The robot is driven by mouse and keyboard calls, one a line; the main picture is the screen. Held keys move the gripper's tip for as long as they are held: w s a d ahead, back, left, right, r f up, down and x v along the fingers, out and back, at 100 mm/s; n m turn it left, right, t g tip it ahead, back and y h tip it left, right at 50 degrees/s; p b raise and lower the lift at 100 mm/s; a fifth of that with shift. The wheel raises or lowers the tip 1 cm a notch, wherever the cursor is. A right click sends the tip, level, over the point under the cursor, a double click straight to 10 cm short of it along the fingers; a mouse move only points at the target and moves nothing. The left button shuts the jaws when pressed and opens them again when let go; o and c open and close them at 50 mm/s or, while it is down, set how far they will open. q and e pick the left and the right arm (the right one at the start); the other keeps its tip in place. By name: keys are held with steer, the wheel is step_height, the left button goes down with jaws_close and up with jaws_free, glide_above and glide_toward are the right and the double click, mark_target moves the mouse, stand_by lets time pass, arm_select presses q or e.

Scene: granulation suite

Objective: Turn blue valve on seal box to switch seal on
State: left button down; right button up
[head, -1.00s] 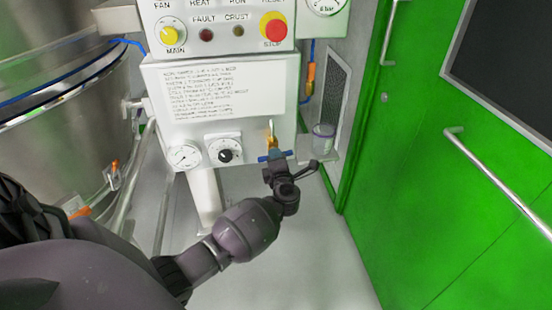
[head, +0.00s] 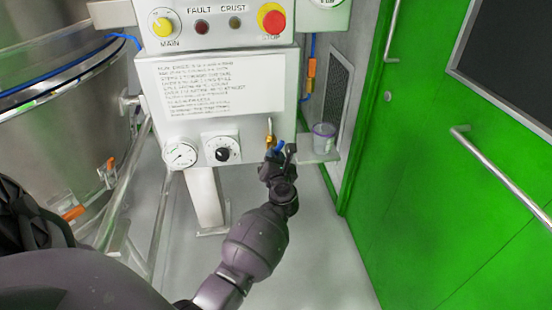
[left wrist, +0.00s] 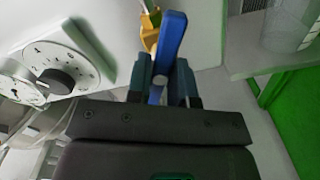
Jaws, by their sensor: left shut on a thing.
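The white box (head: 185,130) with a printed label carries a brass valve (head: 270,141) at its lower right. The valve's blue handle (head: 279,147) is partly hidden by my left gripper (head: 279,157) in the head view. In the left wrist view the blue handle (left wrist: 172,40) runs up between the two fingers of the left gripper (left wrist: 162,80), with its upper end beyond the fingertips. The gripper is shut on the handle. Some of the brass body (left wrist: 150,28) shows behind it. My right gripper is in neither view.
A gauge (head: 180,154) and a black knob (head: 222,154) sit left of the valve. A control panel (head: 215,25) is above. A clear cup (head: 324,137) stands on a small shelf to the right. A green door (head: 420,180) stands at right.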

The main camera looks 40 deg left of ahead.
arm_select(q)
steer(key=n+b, duration=0.1)
steer(key=n, duration=0.2)
steer(key=shift+f+n, duration=0.15)
steer(key=shift+n, duration=0.25)
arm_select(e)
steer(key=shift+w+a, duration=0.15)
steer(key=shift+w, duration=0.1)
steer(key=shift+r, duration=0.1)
